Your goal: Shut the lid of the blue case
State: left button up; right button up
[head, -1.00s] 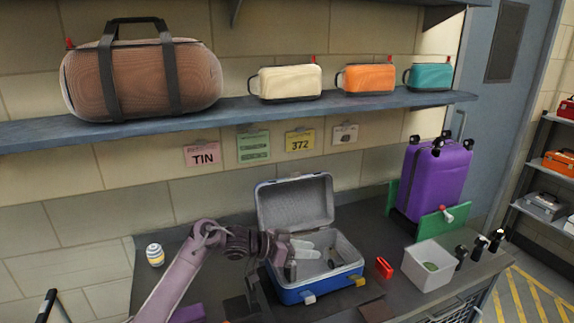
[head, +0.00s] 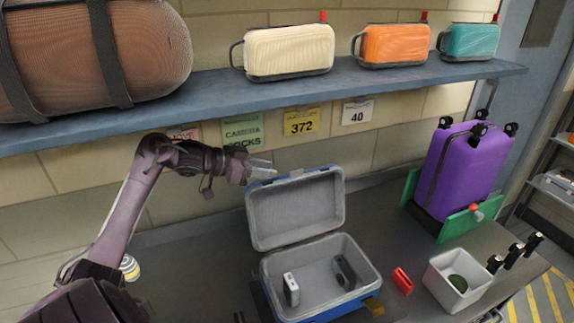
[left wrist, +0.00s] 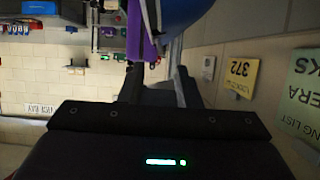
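The blue case (head: 330,308) stands on the grey counter with its lid (head: 297,208) raised, leaning back toward the wall. Inside lie a light grey item (head: 291,289) and a dark item (head: 345,272). My left gripper (head: 268,171) is at the upper left edge of the lid, by the wall; whether it touches cannot be told. In the left wrist view its two dark fingers (left wrist: 160,88) stand apart with nothing between them. A blue surface (left wrist: 185,14), likely the case lid, shows beyond them. My right gripper is not in view.
To the right stand a red item (head: 402,281), a white bin (head: 437,284) and a purple suitcase (head: 462,170) between green boards. A blue shelf (head: 300,90) with bags runs above the lid. Wall cards (head: 301,122) hang close behind my gripper.

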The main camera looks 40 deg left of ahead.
aim_at(291, 172)
pick_arm(q)
jog(key=p+x, duration=0.2)
jog(key=x, duration=0.4)
jog(key=shift+d+r, duration=0.1)
jog(key=shift+d, duration=0.05)
jog(key=shift+w+d, duration=0.15)
jog(key=shift+w, duration=0.2)
jog(key=shift+f, duration=0.3)
jog(key=shift+c, duration=0.4)
jog(key=c, duration=0.5)
jog(key=shift+r, duration=0.1)
grip_shut()
